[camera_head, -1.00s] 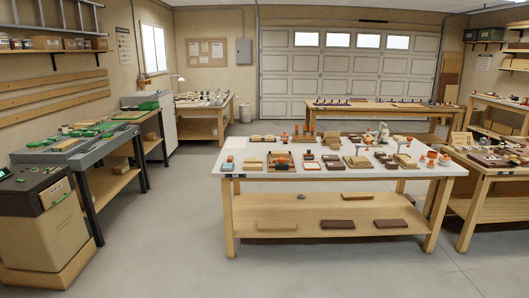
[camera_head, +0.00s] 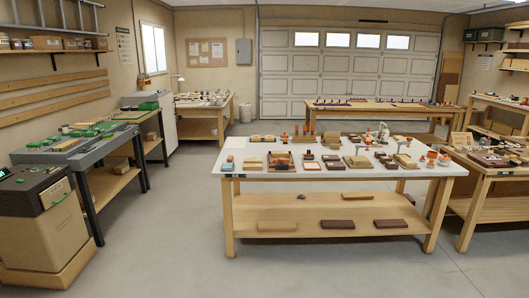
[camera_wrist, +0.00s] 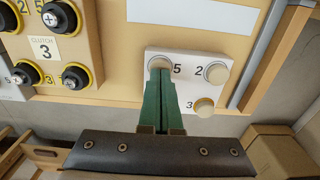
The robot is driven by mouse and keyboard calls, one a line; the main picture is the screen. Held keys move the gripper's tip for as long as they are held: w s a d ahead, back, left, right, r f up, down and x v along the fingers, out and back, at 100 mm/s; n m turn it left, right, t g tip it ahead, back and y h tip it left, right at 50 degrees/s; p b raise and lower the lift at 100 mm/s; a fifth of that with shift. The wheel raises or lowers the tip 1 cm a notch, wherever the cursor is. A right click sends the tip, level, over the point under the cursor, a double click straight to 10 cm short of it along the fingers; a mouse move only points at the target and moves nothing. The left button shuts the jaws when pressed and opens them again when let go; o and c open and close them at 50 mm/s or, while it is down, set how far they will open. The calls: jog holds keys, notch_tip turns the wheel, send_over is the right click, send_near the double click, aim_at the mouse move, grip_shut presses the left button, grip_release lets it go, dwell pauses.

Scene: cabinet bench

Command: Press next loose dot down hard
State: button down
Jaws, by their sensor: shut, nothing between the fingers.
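In the wrist view a white plate (camera_wrist: 186,67) on a tan panel carries three round pale dots. My gripper (camera_wrist: 160,76) has green fingers, shut together and empty. Which dots sit raised is also unclear. My gripper does not show in the head view.
A metal rail (camera_wrist: 262,60) runs along the right. In the head view, a white-topped bench (camera_head: 300,185) holds many small items, and the floor (camera_head: 170,240) left of it is clear.

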jog(key=shift+f, duration=0.35)
dwell(2.0)
notch_tip(320, 180, up, 11)
dwell(1.0)
jog(key=shift+r, duration=0.1)
jog(key=d+r+m, duration=0.2)
jog(key=d+r, duration=0.4)
jog(key=d, duration=0.6)
jog(key=s+d+m+y, duration=0.1)
jog(key=s+d+m, duration=0.2)
jog(key=s+d, duration=1.4)
jog(key=shift+s+d+m+y, duration=0.2)
jog(key=shift+s+m+y, duration=0.15)
jog(key=shift+s, duration=0.4)
